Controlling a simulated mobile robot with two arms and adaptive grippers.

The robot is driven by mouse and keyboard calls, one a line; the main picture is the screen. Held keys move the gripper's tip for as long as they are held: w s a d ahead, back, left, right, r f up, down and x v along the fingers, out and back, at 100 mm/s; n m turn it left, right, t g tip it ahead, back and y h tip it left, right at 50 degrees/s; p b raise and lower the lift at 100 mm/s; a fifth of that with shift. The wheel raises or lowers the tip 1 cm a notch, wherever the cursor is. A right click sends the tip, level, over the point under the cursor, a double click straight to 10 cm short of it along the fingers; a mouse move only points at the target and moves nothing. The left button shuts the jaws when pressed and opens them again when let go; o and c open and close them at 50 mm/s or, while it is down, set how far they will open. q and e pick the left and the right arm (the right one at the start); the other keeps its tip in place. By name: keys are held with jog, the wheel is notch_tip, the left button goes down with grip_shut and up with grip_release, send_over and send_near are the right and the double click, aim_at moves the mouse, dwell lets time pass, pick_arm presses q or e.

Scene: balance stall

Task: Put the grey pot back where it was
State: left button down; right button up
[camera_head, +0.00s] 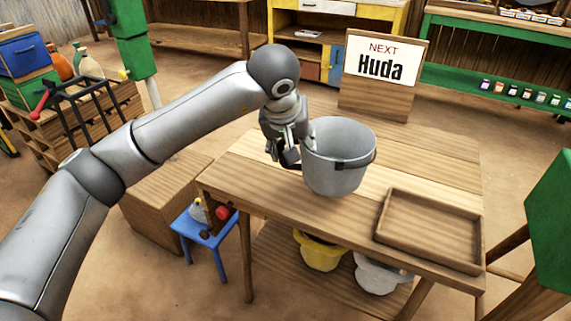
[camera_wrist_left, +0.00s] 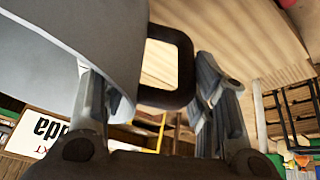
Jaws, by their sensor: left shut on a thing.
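The grey pot (camera_head: 335,165) is upright at the middle of the wooden table (camera_head: 255,165). I cannot tell whether its base touches the top. A dark handle shows on its right side. My left gripper (camera_head: 297,150) is at the pot's left side, shut on it. In the left wrist view the pot's grey wall (camera_wrist_left: 85,35) fills the upper left, and a dark loop handle (camera_wrist_left: 187,62) lies between the fingers. The exact contact is partly hidden. My right gripper is not in view.
An empty wooden tray (camera_head: 432,232) lies on the table's right part. A sign reading "NEXT Huda" (camera_head: 381,65) stands behind. A yellow pot (camera_head: 318,252) and a white pot (camera_head: 380,275) sit on the shelf below. A blue stool (camera_head: 208,236) stands left of the table.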

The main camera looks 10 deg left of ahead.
pick_arm(q)
jog(key=shift+w+a+f, duration=0.3)
jog(key=shift+a+f, duration=0.05)
jog(key=shift+f, duration=0.15)
jog(key=shift+w+a+f, duration=0.25)
jog(key=shift+a+f, duration=0.05)
jog(key=shift+f, duration=0.2)
jog(key=f, duration=0.3)
jog(key=shift+w+a+f+b, duration=0.1)
jog(key=shift+a+f+b, duration=0.1)
jog(key=shift+b, duration=0.15)
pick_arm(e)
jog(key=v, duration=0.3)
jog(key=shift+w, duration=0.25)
pick_arm(q)
jog(key=shift+f, duration=0.1)
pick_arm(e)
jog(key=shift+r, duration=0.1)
pick_arm(q)
jog(key=c, duration=0.6)
grip_release()
jog(key=shift+o, duration=0.2)
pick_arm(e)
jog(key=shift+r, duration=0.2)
